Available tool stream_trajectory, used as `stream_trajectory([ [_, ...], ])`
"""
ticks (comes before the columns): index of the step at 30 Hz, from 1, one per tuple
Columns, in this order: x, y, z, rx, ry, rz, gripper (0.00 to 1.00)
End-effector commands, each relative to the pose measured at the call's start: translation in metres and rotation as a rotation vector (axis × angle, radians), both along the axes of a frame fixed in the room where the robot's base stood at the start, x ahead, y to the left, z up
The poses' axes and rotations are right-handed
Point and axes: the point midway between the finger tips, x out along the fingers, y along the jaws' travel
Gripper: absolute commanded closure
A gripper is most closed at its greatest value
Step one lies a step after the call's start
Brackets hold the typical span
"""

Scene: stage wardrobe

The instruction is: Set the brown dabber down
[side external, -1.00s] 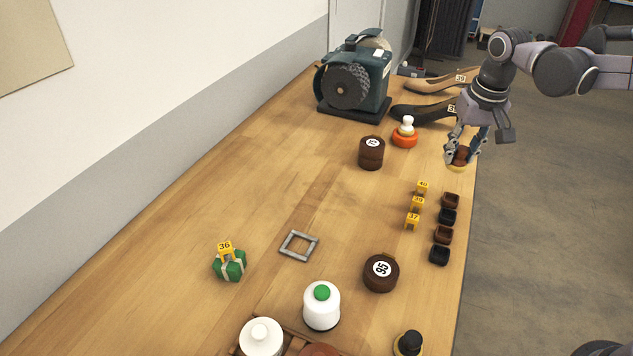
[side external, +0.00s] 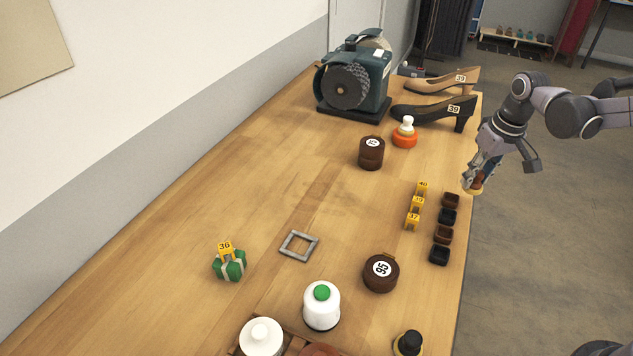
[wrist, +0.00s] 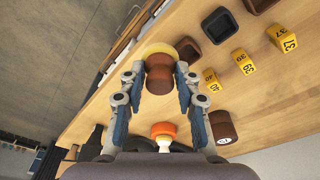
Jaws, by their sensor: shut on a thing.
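My gripper (side external: 476,178) is shut on the brown dabber (side external: 476,184), which has a brown body and a pale yellowish pad. In the side external view it is held at the table's right edge, beyond the row of small dark cups. In the wrist view the dabber (wrist: 159,73) sits between the two fingers of my gripper (wrist: 158,78), its yellow pad toward the top. From these views I cannot tell its exact height above the table.
Small brown and black cups (side external: 443,235) and yellow number tags (side external: 412,222) line the right side. An orange dabber (side external: 404,139), a brown tin (side external: 371,153), shoes (side external: 437,112) and a grinder (side external: 352,84) stand farther back. A grey square frame (side external: 299,246) lies mid-table with bare wood around it.

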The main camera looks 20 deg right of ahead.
Motion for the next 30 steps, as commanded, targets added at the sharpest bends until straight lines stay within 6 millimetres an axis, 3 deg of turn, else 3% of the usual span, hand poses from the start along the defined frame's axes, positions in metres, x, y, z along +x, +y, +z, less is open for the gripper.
stream_trajectory([
  [9, 0.014, 0.049, 0.056, -0.001, 0.001, -0.195, 0.89],
  [17, 0.017, 0.082, 0.07, -0.001, -0.002, -0.203, 0.89],
  [20, 0.019, 0.113, 0.07, -0.001, -0.002, -0.132, 0.89],
  [26, 0.011, 0.2, 0.069, -0.001, -0.002, 0.067, 0.89],
  [30, -0.004, 0.259, 0.069, 0.0, -0.003, 0.204, 0.89],
])
